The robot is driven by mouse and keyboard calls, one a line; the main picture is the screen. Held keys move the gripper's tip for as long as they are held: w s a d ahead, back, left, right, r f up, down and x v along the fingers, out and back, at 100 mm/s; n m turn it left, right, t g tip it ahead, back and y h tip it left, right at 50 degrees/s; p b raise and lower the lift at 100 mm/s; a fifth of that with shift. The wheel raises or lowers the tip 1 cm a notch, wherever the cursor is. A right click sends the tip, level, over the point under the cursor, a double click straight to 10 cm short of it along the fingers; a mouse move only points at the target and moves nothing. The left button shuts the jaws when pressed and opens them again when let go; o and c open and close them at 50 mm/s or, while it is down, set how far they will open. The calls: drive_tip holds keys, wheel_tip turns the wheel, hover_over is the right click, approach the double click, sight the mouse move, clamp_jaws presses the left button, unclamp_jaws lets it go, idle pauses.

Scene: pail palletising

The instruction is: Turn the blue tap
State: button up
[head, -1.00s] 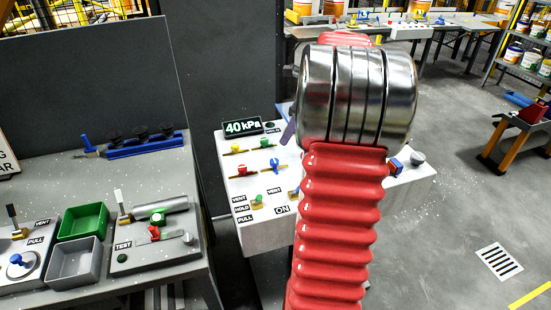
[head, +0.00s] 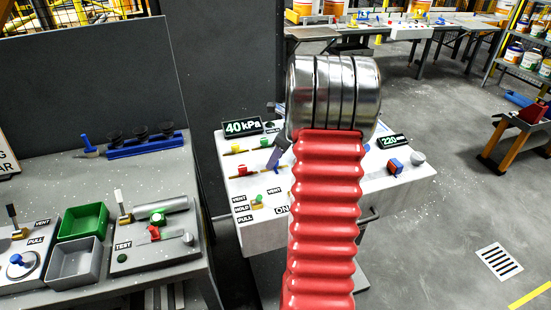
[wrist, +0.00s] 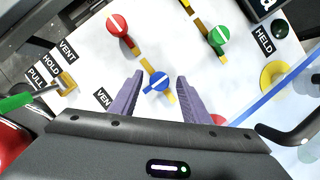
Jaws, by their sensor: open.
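The blue tap (wrist: 158,82) shows in the wrist view as a round blue knob with a white stripe on a brass pipe on the white panel (wrist: 85,85). My gripper (wrist: 160,77) is open. Its two purple fingers lie left and right of the blue tap in the picture, with nothing held between them. How far the fingertips are above the panel is hard to tell.
A red tap (wrist: 118,25) and a green tap (wrist: 219,36) stand close by on the panel. A blue bar (wrist: 280,96) and a black curved handle (wrist: 290,135) are at the right. A 40 kPa display (head: 242,127) stands at the panel's back.

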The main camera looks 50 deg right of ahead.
drive_tip(key=shift+f, duration=0.15)
drive_tip(key=shift+c, duration=0.3)
drive_tip(key=c, duration=0.9)
drive_tip(key=shift+a, duration=0.2)
drive_tip(key=shift+c, duration=0.4)
drive_tip(key=shift+w+d, duration=0.1)
drive_tip(key=shift+d, duration=0.05)
